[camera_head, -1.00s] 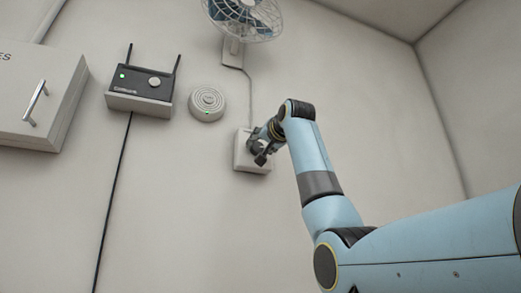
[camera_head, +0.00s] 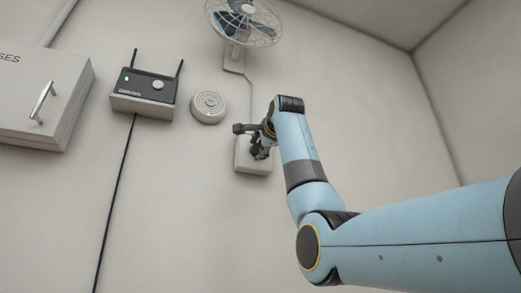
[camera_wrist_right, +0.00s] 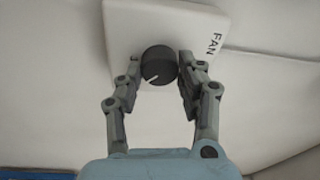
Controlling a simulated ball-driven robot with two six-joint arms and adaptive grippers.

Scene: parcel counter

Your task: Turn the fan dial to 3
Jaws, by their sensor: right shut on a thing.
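The fan dial (camera_wrist_right: 157,63) is a round black knob with a white pointer line, on a white box marked FAN (camera_wrist_right: 124,22). In the right wrist view its pointer aims towards the lower left; no numbers are readable. My right gripper (camera_wrist_right: 160,70) is shut on the dial, one finger on each side. In the head view the right gripper (camera_head: 255,140) is at the white fan box (camera_head: 252,166) on the wall and hides the dial. The fan (camera_head: 244,20) is above, joined to the box by a cable. My left gripper is not in view.
A black router (camera_head: 145,86) with two antennas and a round white device (camera_head: 208,106) are on the wall left of the box. A white cabinet (camera_head: 30,80) with a metal handle is at the far left. The wall on the right is bare.

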